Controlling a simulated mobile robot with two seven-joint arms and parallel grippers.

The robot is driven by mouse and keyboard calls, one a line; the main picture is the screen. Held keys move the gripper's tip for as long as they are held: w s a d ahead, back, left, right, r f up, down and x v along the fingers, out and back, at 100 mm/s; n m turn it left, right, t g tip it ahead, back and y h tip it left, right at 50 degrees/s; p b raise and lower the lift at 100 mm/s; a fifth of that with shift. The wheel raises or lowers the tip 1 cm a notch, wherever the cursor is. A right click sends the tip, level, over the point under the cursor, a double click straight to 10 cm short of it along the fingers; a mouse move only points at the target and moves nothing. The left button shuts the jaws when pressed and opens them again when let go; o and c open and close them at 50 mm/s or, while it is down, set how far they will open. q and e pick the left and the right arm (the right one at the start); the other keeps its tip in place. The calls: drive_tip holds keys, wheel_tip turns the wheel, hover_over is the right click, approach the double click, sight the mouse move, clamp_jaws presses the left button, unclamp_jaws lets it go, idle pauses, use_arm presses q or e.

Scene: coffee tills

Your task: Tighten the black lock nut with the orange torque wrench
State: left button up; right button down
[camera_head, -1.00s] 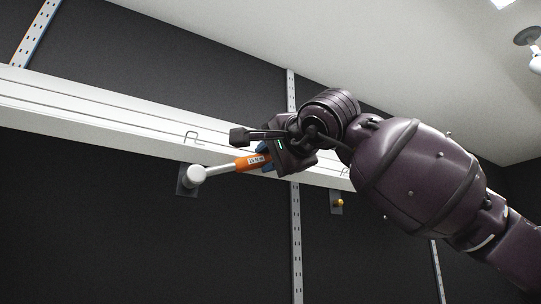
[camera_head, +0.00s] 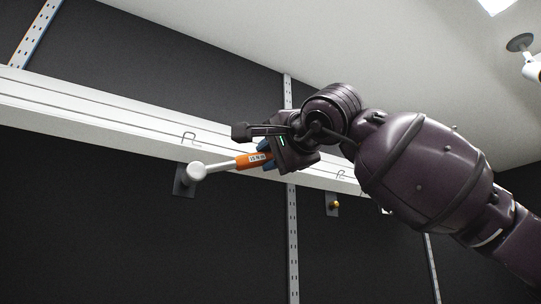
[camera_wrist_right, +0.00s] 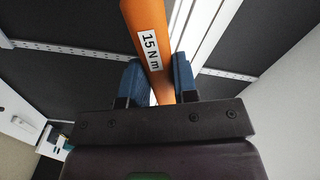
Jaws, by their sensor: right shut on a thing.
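The orange torque wrench (camera_head: 250,160) has a "15 N m" label, a light shaft and a round light head. Its head is at a dark plate (camera_head: 181,184) under the white rail on the left. The black lock nut cannot be made out; the wrench head covers that spot. My right gripper (camera_head: 266,158) is shut on the orange handle. In the right wrist view its blue fingers (camera_wrist_right: 158,82) stand on both sides of the handle (camera_wrist_right: 148,38). My left gripper is not in view.
A white rail (camera_head: 100,117) runs across the dark wall, just behind my right gripper. A second small plate with a brass-coloured knob (camera_head: 335,204) hangs under the rail to the right. Slotted metal uprights (camera_head: 293,240) run up the wall. The dark wall below is clear.

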drive_tip(key=shift+p+x, duration=0.4)
drive_tip(key=shift+x, duration=0.4)
idle(0.6)
drive_tip(key=shift+b+v, duration=0.5)
drive_tip(key=shift+v, duration=0.35)
drive_tip(key=shift+p+x, duration=0.35)
drive_tip(key=shift+x, duration=0.5)
idle(1.1)
drive_tip(key=shift+b+v, duration=0.5)
drive_tip(key=shift+v, duration=0.35)
drive_tip(key=shift+a, duration=0.1)
idle(0.9)
drive_tip(key=shift+w+a, duration=0.2)
drive_tip(key=shift+w, duration=0.05)
drive_tip(key=shift+s+d, duration=0.2)
drive_tip(key=shift+s, duration=0.05)
idle(0.8)
